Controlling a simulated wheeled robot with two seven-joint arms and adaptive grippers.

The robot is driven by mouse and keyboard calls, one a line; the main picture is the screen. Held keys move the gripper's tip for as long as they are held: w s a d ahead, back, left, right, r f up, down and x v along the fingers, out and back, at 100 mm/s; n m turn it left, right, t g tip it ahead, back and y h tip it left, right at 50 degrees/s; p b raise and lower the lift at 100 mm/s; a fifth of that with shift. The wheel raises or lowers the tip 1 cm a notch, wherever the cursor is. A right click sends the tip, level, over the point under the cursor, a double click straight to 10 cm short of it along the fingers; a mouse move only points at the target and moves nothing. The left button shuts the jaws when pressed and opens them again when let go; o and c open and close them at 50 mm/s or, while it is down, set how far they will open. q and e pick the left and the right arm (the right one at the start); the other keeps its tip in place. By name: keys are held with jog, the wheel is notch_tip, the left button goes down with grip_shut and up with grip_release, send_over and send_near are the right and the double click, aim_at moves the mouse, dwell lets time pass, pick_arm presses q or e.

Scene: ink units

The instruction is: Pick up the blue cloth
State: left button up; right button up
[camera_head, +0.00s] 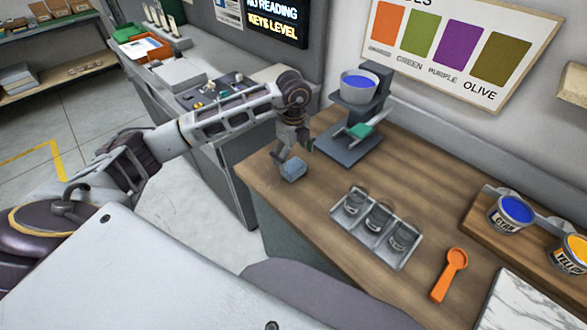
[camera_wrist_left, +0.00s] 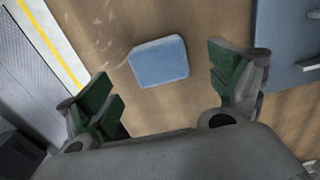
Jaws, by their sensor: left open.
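The blue cloth (camera_head: 293,170) is a small folded pad lying on the wooden counter, near its left end. In the left wrist view the cloth (camera_wrist_left: 159,62) lies flat on the wood, between and beyond the two fingertips. My left gripper (camera_head: 292,150) points down just above the cloth in the head view. In the left wrist view the left gripper (camera_wrist_left: 165,88) is open, with its green-padded fingers wide apart and nothing between them. My right gripper does not show.
A grey-blue stand (camera_head: 350,140) with a bowl of blue ink is close behind the cloth. A clear tray (camera_head: 375,228) with several jars, an orange scoop (camera_head: 450,275), a marble slab (camera_head: 530,300) and ink pots (camera_head: 511,213) lie to the right. Bare wood separates cloth and tray.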

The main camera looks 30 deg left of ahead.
aim_at(293, 165)
pick_arm(q)
jog(key=shift+f, duration=0.25)
jog(key=shift+f, duration=0.1)
jog(key=shift+s+f+p, duration=0.1)
jog(key=shift+f+p, duration=0.5)
jog(key=shift+f, duration=1.9)
jog(key=shift+c, duration=0.4)
jog(key=c, duration=0.9)
